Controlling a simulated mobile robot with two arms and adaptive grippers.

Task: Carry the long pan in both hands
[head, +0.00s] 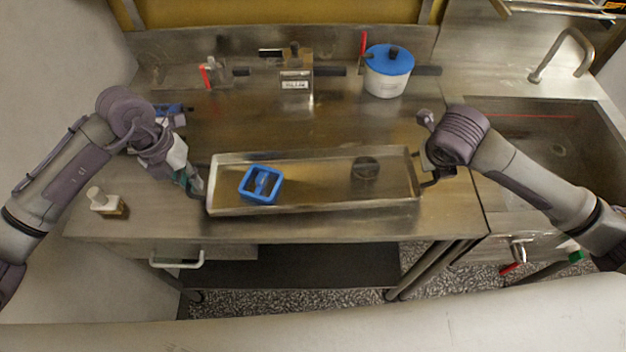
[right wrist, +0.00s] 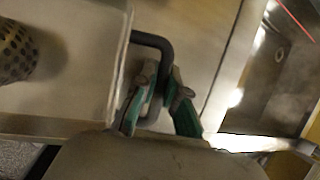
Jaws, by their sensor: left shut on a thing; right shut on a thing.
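The long pan (head: 315,205) is a shallow metal tray in the middle of the head view, near the counter's front edge. It holds a blue square frame-like piece (head: 261,184) and a dark round piece (head: 366,168). My left gripper (head: 197,187) is shut at the pan's left end; its hold there is small and partly hidden. My right gripper (head: 430,177) is shut on the dark handle at the right end. The right wrist view shows its green-sided fingers on both sides of this handle (right wrist: 155,42). I cannot tell whether the pan touches the counter.
The steel counter (head: 320,125) is clear behind the pan. A white pot with a blue lid (head: 388,72) and a metal device (head: 296,75) stand at the back. A small bottle-like item (head: 106,202) is at front left. A sink (head: 555,145) lies right.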

